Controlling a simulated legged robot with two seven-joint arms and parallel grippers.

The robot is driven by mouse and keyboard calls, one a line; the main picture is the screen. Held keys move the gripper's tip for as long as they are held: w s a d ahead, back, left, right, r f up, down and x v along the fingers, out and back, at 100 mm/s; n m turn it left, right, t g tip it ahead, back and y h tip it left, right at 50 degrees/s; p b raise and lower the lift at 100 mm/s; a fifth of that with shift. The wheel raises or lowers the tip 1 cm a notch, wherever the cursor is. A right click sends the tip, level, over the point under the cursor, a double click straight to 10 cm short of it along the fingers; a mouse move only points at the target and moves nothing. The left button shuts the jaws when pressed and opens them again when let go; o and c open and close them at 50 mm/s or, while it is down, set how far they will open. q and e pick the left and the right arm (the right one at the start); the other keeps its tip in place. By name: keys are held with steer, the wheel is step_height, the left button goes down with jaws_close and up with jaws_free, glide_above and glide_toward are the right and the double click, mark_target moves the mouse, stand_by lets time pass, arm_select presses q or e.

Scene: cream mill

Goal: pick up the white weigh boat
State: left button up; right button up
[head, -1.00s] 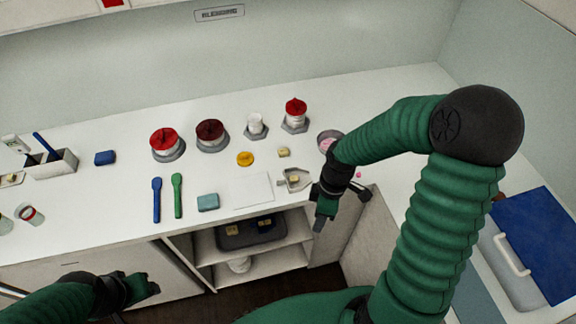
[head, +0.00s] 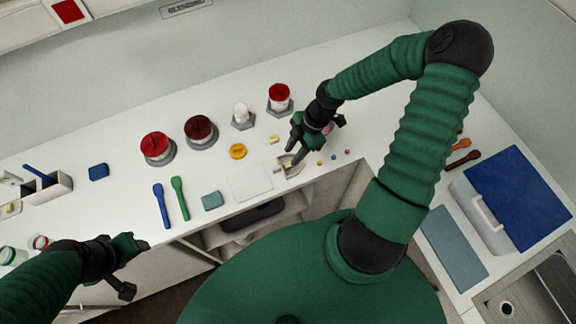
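The white weigh boat (head: 283,170) is a small, shallow, pointed dish on the counter, right of a white sheet. A small pale-yellow block (head: 288,166) appears to lie in it. My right gripper (head: 312,146) is just above and to the right of the boat, pointing down, with its fingers apart and nothing seen between them. One finger overlaps the boat's right side in the picture; I cannot tell whether it touches. My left gripper (head: 134,266) is open and empty in front of the counter, at the lower left.
A white sheet (head: 249,182), teal block (head: 212,201), green spoon (head: 179,198) and blue spoon (head: 161,204) lie left of the boat. Red-topped jars (head: 157,146) and a yellow disc (head: 238,151) stand behind. Small coloured cubes (head: 334,157) lie to the right. A blue-lidded box (head: 520,200) is further right.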

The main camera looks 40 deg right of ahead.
mark_target(280, 166)
steer(key=w+f, duration=0.1)
steer(key=f, duration=0.2)
steer(key=w+a+f, duration=0.1)
steer(key=shift+w+f, duration=0.25)
steer(key=shift+w, duration=0.1)
steer(key=a+f+p, duration=0.1)
steer(key=a+f, duration=0.1)
steer(key=f, duration=0.1)
steer(key=shift+a, duration=0.3)
steer(key=shift+s+a+f, duration=0.1)
steer(key=shift+a+f, duration=0.05)
steer(key=shift+f, duration=0.1)
steer(key=shift+w+f, duration=0.2)
steer(key=shift+w, duration=0.1)
steer(key=c, duration=0.7)
steer(key=shift+d, duration=0.2)
jaws_close()
arm_select(q)
steer(key=shift+w+d+r, duration=0.1)
steer(key=shift+w+r, duration=0.1)
steer(key=shift+w, duration=0.25)
steer(key=shift+w+d+r, duration=0.1)
steer(key=shift+w+r, duration=0.1)
steer(key=shift+w, duration=0.25)
arm_select(e)
steer(key=shift+s+r, duration=0.1)
steer(key=shift+s, duration=0.05)
